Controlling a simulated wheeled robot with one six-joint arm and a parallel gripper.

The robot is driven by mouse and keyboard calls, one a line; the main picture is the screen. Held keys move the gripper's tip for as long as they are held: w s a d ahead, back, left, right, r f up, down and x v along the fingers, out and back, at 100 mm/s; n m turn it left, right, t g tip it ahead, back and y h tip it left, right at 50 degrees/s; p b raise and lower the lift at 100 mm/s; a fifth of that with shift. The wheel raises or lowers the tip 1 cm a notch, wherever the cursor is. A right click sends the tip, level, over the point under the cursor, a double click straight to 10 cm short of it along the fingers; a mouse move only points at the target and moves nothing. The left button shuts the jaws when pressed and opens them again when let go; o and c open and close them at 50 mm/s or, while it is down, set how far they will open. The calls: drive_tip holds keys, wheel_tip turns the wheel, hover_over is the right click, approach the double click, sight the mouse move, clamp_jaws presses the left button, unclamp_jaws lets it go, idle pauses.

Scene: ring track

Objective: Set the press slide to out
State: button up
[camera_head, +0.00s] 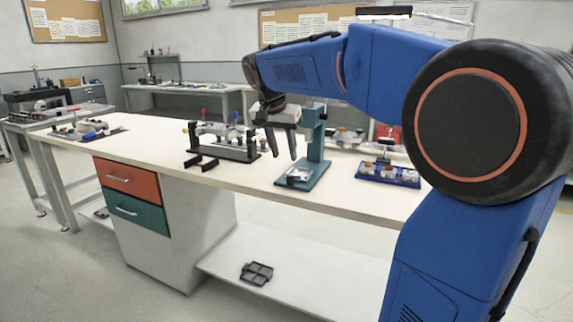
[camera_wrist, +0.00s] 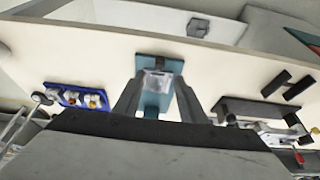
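The teal press (camera_head: 315,145) stands upright on the workbench with its base plate toward the front edge. A pale, metallic slide piece (camera_head: 299,174) lies low on that base; how far it is pulled out I cannot tell. My gripper (camera_head: 281,154) hangs in front of and slightly left of the press column, above the bench, its fingers apart and empty. In the wrist view, the teal base (camera_wrist: 164,66) and pale slide (camera_wrist: 157,82) show between my open gripper fingers (camera_wrist: 157,84), beyond their tips. Part of the press is hidden behind the fingers.
A blue tray with small parts (camera_head: 388,176) sits right of the press. A black rack (camera_head: 228,149) and black bracket (camera_head: 200,163) stand to the left. The bench top (camera_head: 240,180) is clear at the front. A dark grey tray (camera_head: 256,273) lies on the lower shelf.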

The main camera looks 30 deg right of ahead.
drive_tip(key=v, duration=0.7)
drive_tip(key=shift+s+a+f, duration=0.1)
drive_tip(key=s+a+f+n+y, duration=0.1)
drive_tip(key=s+a+f+n, duration=0.1)
drive_tip(key=s+f, duration=0.6)
drive_tip(key=s+a+f+n+t+y, duration=0.1)
drive_tip(key=s+f+n, duration=0.4)
drive_tip(key=s+f, duration=0.4)
drive_tip(key=s+a+f+n+t+y, duration=0.1)
drive_tip(key=s+a+f+n, duration=0.1)
drive_tip(key=s+f, duration=0.7)
drive_tip(key=s+n, duration=0.1)
drive_tip(key=s, duration=0.2)
drive_tip(key=shift+s+a, duration=0.3)
drive_tip(key=shift+s, duration=0.1)
